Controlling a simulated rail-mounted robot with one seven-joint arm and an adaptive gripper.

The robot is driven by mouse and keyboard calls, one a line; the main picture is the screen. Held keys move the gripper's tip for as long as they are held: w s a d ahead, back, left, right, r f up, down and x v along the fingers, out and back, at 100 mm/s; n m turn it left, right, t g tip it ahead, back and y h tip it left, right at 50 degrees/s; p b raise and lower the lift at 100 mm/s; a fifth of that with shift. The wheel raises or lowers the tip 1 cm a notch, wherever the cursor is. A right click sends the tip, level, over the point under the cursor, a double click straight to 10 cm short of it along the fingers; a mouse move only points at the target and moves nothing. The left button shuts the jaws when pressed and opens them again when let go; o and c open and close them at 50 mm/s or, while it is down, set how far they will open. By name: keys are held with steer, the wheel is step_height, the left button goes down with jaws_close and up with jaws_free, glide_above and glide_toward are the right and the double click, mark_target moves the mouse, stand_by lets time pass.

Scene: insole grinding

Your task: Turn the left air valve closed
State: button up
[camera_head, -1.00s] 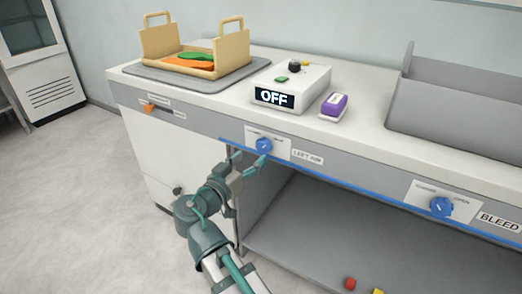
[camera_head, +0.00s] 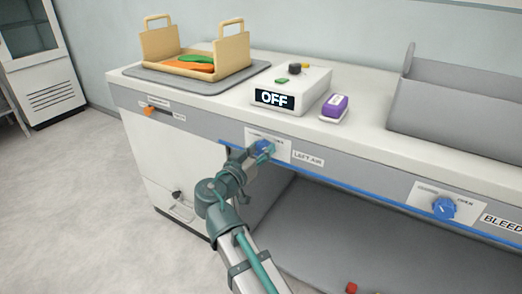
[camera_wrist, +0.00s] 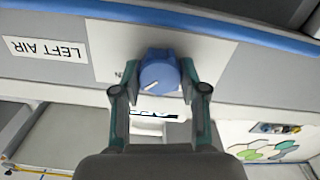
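The left air valve is a blue round knob (camera_head: 264,147) on a white plate on the counter's front panel, beside the "LEFT AIR" label (camera_head: 308,159). In the wrist view, which shows the label upside down, the knob (camera_wrist: 159,72) has a white pointer mark. My gripper (camera_wrist: 160,68) has one finger on each side of the knob, with its fingertips level with it. The fingers stand apart, and firm contact with the knob cannot be made out. In the head view my gripper (camera_head: 257,152) partly covers the knob and its plate.
A second blue knob (camera_head: 443,208) by the "BLEED" label sits farther right. An orange switch (camera_head: 149,110) is at the left. On the counter stand a control box reading OFF (camera_head: 291,91), a purple-and-white item (camera_head: 334,106), a wooden tray (camera_head: 200,67) and a grey bin (camera_head: 450,105).

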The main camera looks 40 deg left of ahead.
steer(key=c, duration=0.5)
steer(key=shift+n+p, duration=0.3)
steer(key=shift+n, duration=0.1)
steer(key=n+p, duration=0.1)
steer(key=n, duration=0.1)
steer(key=shift+r+n+p, duration=0.1)
steer(key=shift+n+p, duration=0.3)
steer(key=n+p, duration=0.3)
steer(key=n, duration=0.1)
steer(key=shift+n, duration=0.3)
steer(key=n+p, duration=0.4)
steer(key=n, duration=0.1)
steer(key=n+p, duration=0.3)
steer(key=n, duration=0.1)
steer(key=shift+p, duration=0.4)
steer(key=shift+f+n, duration=0.2)
steer(key=shift+n, duration=0.3)
